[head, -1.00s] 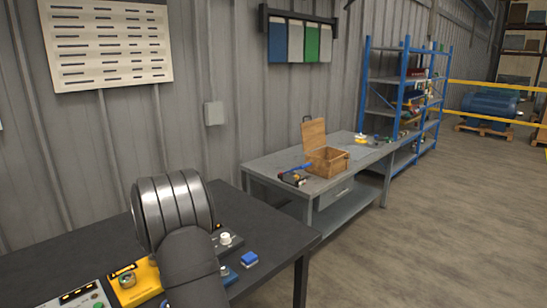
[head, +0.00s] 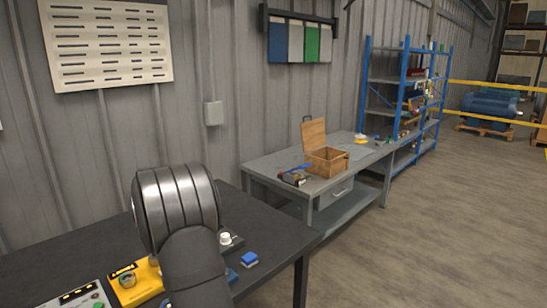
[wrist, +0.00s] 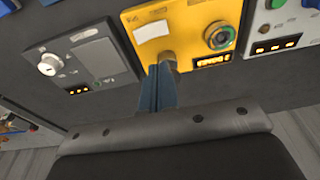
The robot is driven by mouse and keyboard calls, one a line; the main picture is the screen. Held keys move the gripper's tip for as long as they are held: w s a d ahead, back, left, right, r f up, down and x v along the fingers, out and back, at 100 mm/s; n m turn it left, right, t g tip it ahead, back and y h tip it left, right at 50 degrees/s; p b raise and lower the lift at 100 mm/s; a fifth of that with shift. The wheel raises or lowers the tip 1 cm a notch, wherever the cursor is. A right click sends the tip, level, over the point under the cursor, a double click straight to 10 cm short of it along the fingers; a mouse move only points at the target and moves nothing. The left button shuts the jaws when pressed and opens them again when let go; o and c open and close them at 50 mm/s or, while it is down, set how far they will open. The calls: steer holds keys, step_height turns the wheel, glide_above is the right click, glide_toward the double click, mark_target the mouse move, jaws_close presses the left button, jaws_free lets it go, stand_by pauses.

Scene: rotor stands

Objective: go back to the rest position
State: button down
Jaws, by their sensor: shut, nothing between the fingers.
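My gripper (wrist: 157,76) shows in the wrist view as narrow blue-grey fingers, shut and empty. Its tips overlap the near edge of a yellow unit (wrist: 190,18) in the picture, beside a short grey-brown post (wrist: 169,62). I cannot tell whether they touch. In the head view my dark arm stands over the black bench and hides the gripper. The yellow unit (head: 127,290) shows there to the left of the arm, with a round dial on it.
A grey unit with a white knob (wrist: 47,66) lies beside the yellow one. In the head view, a small blue block (head: 249,260) sits near the right edge of the black bench (head: 283,240). A grey workbench (head: 262,176) beyond carries an open wooden box (head: 327,161).

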steer(key=s+d+r+y, duration=0.1)
steer(key=s+d+r, duration=0.1)
steer(key=r, duration=0.5)
steer(key=shift+d+r+t, duration=0.2)
steer(key=shift+d+t, duration=0.2)
steer(key=shift+d, duration=0.5)
steer(key=shift+s, duration=0.1)
steer(key=c, duration=0.9)
jaws_free()
steer(key=o, duration=0.4)
steer(key=shift+a+f, duration=0.2)
steer(key=shift+f, duration=0.15)
steer(key=o, duration=0.5)
steer(key=f, duration=0.1)
steer(key=s+a+f+t, duration=0.1)
steer(key=f, duration=0.1)
steer(key=a+f+t+y, duration=0.1)
steer(key=f, duration=0.1)
steer(key=shift+s+a, duration=0.25)
steer(key=shift+s, duration=0.1)
steer(key=s+f+m+t+y, duration=0.1)
steer(key=s+f+t+y, duration=0.2)
steer(key=s, duration=0.4)
steer(key=s+f+t+y, duration=0.2)
steer(key=s+f+t, duration=0.15)
steer(key=s, duration=0.45)
steer(key=x, duration=1)
